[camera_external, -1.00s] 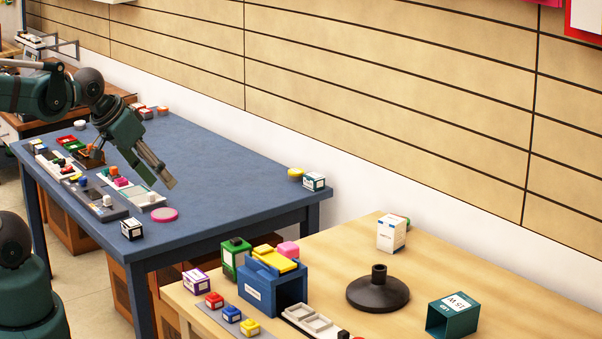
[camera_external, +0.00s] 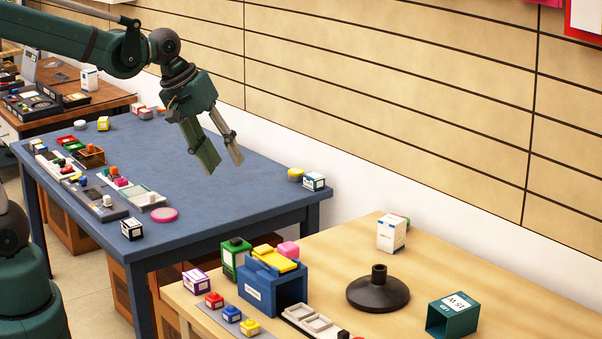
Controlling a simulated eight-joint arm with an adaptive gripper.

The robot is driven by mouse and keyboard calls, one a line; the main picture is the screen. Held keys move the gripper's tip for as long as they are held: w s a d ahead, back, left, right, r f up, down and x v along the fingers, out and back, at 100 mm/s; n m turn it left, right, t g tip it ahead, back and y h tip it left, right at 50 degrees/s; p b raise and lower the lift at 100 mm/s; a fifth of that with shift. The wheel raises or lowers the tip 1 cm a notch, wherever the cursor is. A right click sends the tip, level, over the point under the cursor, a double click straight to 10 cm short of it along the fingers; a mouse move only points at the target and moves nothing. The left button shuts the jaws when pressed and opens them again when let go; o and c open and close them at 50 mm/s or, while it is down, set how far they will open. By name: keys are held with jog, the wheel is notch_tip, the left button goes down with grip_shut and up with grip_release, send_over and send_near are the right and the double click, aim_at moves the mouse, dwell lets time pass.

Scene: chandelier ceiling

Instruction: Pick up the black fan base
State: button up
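The black fan base (camera_external: 378,292) stands upright on the light wooden table, a wide round disc with a short post on top. My gripper (camera_external: 225,168) is in the air above the blue table, up and to the left of the fan base and well apart from it. Its two fingers are spread, with nothing between them.
Near the fan base on the wooden table (camera_external: 520,315) are a white box (camera_external: 391,233), a dark green open box (camera_external: 453,314) and a blue holder (camera_external: 272,290). The blue table (camera_external: 240,190) carries a pink disc (camera_external: 164,214) and several small boxes. A panelled wall (camera_external: 400,110) runs behind.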

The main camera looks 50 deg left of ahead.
jog(key=w+d+n+g+h+p, duration=0.1)
jog(key=w+d+n+p, duration=0.15)
jog(key=w+d, duration=0.5)
jog(key=n+g+h+p, duration=0.2)
jog(key=n+g+p, duration=0.25)
jog(key=n, duration=0.25)
send_near(379, 267)
jog(key=f, duration=0.2)
jog(key=shift+w+d+f+n, duration=0.15)
jog(key=shift+d+n, duration=0.1)
jog(key=shift+d, duration=0.25)
jog(key=shift+b+x, duration=0.35)
jog(key=shift+x, duration=0.95)
jog(key=shift+s+b+x, duration=0.1)
jog(key=shift+b+x, duration=0.05)
jog(key=shift+x, duration=1.15)
jog(key=shift+s+b+x, duration=0.15)
jog(key=shift+x, duration=1.15)
